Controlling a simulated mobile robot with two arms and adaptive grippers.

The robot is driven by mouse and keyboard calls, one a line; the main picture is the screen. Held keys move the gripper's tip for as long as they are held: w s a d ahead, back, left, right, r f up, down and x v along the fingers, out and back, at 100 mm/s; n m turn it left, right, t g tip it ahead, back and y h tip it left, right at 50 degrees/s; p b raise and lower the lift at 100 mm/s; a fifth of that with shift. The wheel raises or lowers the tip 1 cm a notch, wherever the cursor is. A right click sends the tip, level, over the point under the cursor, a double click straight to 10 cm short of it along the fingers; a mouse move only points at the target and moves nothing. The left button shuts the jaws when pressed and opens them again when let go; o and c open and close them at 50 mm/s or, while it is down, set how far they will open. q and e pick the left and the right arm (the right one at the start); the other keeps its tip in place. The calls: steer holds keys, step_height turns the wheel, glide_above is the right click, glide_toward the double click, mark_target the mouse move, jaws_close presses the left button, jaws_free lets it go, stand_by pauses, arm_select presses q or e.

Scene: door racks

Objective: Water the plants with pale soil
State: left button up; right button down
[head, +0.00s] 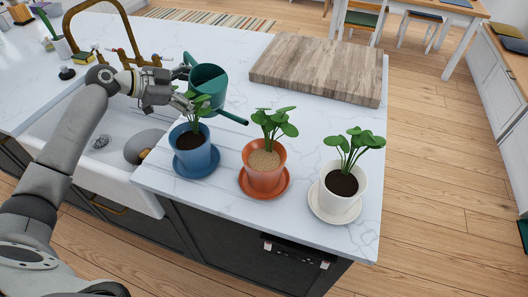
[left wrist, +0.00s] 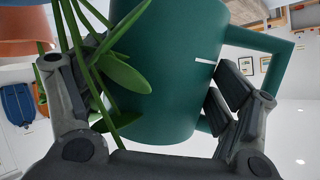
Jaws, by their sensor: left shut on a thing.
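My left gripper (head: 182,88) is shut on the dark green watering can (head: 209,84). It holds the can in the air above and behind the blue pot (head: 194,155), with the spout pointing right and down toward the orange pot (head: 264,176). In the left wrist view the can (left wrist: 170,75) fills the space between the fingers, and leaves cross in front of it. The orange pot has pale, sandy soil (head: 263,159). The blue pot and the white pot (head: 339,196) hold dark soil. Each pot stands on a saucer with a leafy plant. My right gripper is out of view.
A wooden cutting board (head: 318,68) lies behind the pots on the white marble counter (head: 225,215). The sink (head: 110,150) with a brass faucet (head: 103,25) is at the left. The counter's front edge runs close to the saucers.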

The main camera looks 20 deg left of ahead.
arm_select(q)
steer(key=shift+r, duration=0.2)
steer(key=shift+s+d+r, duration=0.1)
steer(key=shift+s+d, duration=0.1)
steer(key=shift+d, duration=0.05)
steer(key=shift+w, duration=0.1)
steer(key=shift+p, duration=0.3)
steer(key=shift+s+d+r, duration=0.15)
steer(key=shift+s+d, duration=0.05)
steer(key=shift+s, duration=0.05)
steer(key=shift+w, duration=0.15)
steer(key=shift+m, duration=0.3)
